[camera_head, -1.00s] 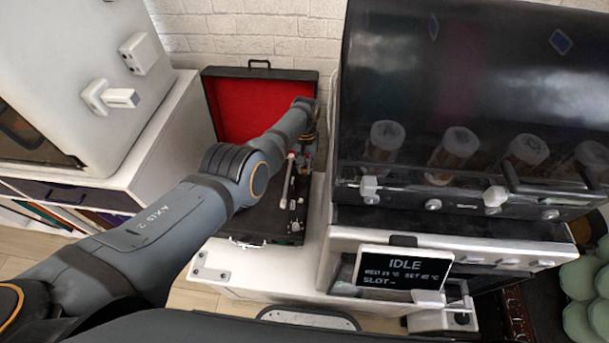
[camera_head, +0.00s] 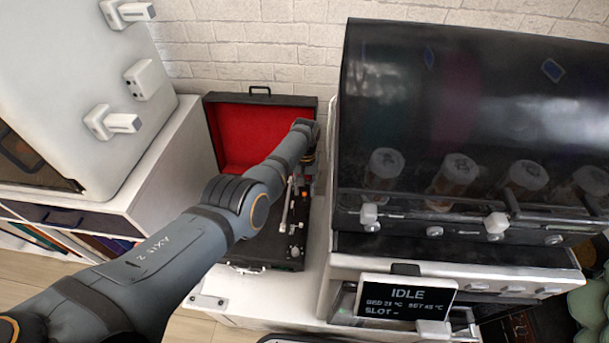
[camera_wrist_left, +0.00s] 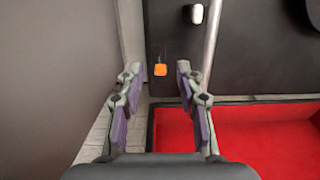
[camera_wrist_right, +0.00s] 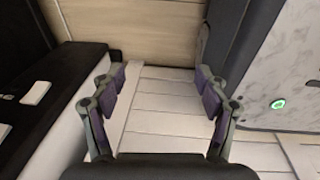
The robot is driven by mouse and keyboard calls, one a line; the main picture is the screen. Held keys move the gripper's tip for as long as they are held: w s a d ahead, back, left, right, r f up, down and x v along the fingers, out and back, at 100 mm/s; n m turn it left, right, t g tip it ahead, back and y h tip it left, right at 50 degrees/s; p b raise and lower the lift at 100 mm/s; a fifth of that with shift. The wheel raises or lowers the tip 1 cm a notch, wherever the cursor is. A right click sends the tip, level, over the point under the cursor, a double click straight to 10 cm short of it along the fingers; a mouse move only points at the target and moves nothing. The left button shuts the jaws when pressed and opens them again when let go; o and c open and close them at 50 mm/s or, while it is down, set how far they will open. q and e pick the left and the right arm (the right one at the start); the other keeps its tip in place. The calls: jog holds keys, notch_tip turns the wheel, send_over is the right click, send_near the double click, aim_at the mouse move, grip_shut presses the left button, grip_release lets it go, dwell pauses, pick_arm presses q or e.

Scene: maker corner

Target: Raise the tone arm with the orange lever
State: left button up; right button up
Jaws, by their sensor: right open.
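The record player is a black case (camera_head: 262,250) with a red-lined raised lid (camera_head: 258,137). Its silver tone arm (camera_head: 285,212) shows in the head view, and a silver rod (camera_wrist_left: 212,42), likely the tone arm, shows in the left wrist view. The orange lever (camera_wrist_left: 160,70) is a small square tab on the black deck, seen between the fingertips of my left gripper (camera_wrist_left: 158,67). The fingers are apart and empty; I cannot tell how far above the lever they are. My right gripper (camera_wrist_right: 160,75) is open and empty over white slats, away from the player.
A black-hooded machine (camera_head: 450,110) with a display reading IDLE (camera_head: 405,296) stands close to the player's right. A white cabinet (camera_head: 165,150) is at the left. A brick wall is behind. In the right wrist view, a panel with a green-lit button (camera_wrist_right: 278,104) is at the right.

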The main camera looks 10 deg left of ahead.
pick_arm(q)
notch_tip(320, 180, up, 11)
jog(key=shift+w, duration=0.45)
jog(key=shift+f, duration=0.1)
